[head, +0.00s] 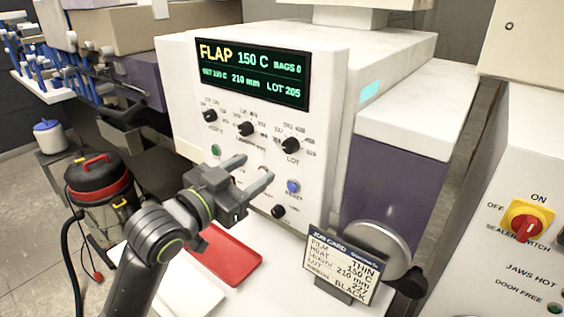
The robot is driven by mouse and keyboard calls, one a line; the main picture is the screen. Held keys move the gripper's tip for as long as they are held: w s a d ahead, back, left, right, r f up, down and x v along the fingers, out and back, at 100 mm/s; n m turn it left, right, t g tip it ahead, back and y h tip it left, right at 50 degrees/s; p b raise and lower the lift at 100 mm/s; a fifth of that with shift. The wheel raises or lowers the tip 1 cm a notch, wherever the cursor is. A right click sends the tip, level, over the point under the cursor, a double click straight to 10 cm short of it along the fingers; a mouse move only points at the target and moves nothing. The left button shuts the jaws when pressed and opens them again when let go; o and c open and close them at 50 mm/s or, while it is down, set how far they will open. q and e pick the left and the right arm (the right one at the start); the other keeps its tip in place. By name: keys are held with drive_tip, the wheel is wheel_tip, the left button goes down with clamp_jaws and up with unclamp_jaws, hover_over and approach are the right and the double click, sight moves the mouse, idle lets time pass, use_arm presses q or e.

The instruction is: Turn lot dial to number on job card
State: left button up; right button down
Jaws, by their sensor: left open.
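The lot dial (290,146) is a black knob on the white machine panel, at the right of a row of similar knobs, with "LOT" printed below it. The display (252,74) above reads FLAP, 150 C, 210 mm and LOT 205. The job card (341,268) stands tilted in a dark holder at the lower right. It lists THIN, 150 C, 210 mm, a lot number that looks like 227, and BLACK. My left gripper (257,168) is open and empty in front of the panel, below and left of the lot dial, apart from it. My right gripper is not in view.
Other knobs (246,129) sit left of the lot dial. A blue button (293,187) and a lower black knob (278,211) are near my gripper. A red tray (232,256) lies below. A red-yellow sealer switch (527,221) is at the right.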

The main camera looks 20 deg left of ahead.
sight(287, 148)
use_arm(q)
drive_tip(key=p+x, duration=0.1)
drive_tip(key=x, duration=0.7)
drive_tip(key=shift+w+d, duration=0.15)
drive_tip(key=shift+p+x, duration=0.3)
drive_tip(key=shift+x, duration=0.5)
drive_tip(key=c, duration=1)
